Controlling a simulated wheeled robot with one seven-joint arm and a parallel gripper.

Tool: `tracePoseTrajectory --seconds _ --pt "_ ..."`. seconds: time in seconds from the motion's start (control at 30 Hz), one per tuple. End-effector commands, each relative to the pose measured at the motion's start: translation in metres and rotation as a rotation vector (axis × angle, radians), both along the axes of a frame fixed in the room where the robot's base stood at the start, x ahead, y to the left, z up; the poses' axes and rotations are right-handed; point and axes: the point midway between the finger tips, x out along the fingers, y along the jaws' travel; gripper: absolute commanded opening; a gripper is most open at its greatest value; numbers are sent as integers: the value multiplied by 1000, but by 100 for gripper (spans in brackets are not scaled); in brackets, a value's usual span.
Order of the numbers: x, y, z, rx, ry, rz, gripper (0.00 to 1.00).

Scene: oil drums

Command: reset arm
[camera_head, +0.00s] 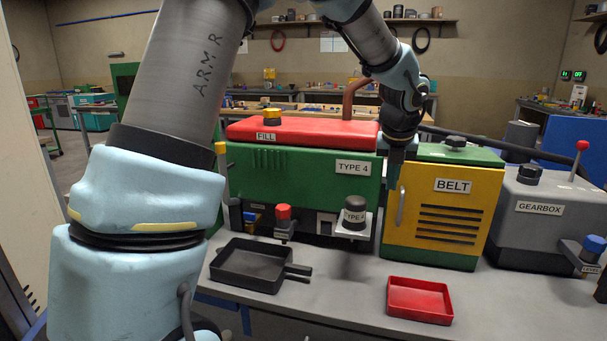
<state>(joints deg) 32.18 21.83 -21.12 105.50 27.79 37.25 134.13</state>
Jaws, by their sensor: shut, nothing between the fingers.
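My arm reaches in from the upper left and bends down at the middle right. My gripper (394,183) points down in front of the gap between the green TYPE 4 machine (300,180) and the yellow BELT cabinet (457,225). It is shut and holds nothing. It is close to the upper end of the cabinet door's handle (401,207); I cannot tell whether they touch. The fingertips are small and dark here.
A black tray (247,283) with a handle and a red tray (420,315) lie on the grey bench (330,303). A dark TYPE can (355,212) sits on a small shelf. The grey GEARBOX (545,245) stands at right. The bench front between the trays is clear.

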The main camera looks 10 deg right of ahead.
Motion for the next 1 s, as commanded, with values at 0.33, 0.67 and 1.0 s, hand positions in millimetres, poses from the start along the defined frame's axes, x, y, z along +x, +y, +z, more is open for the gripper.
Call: tracePoseTrajectory --seconds 0.33,0.67,1.0 --pt "10 135 -27 -214 168 959 0" --pt "-28 281 -55 -522 274 2207 0" --pt "-87 365 -74 724 -238 -2871 0"
